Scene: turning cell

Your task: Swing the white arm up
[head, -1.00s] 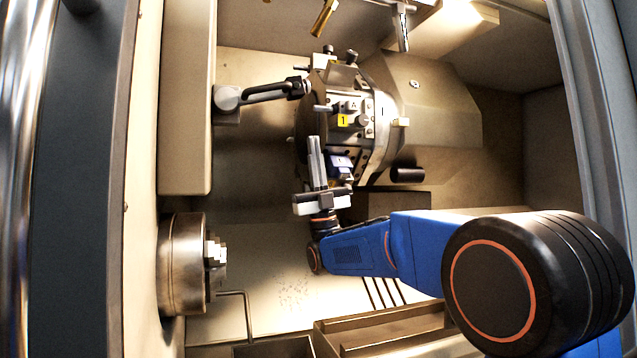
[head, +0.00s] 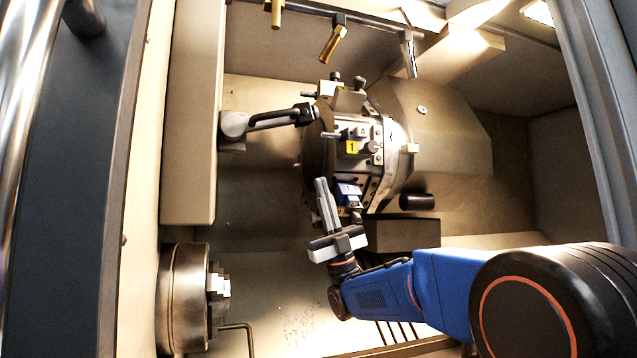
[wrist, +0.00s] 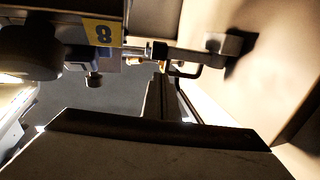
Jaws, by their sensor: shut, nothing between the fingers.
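A pale grey arm (head: 281,118) with dark parts reaches right from a bracket on the left wall to the turret's left side; it is the likeliest match for the white arm. It lies about level, with a dark block at its far end. In the wrist view, an arm (wrist: 186,54) reaches from a wall bracket at upper right. My gripper (head: 322,181) is shut and empty, below the arm's far end and apart from it, in front of the turret's lower left. Its fingers also show in the wrist view (wrist: 158,85), below the arm.
The turret (head: 382,138) with yellow label 1 and a blue tool block (head: 348,193) stands right of my gripper. The chuck (head: 184,300) is at lower left. Brass nozzles (head: 332,42) hang above. Free room lies between the chuck and the turret.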

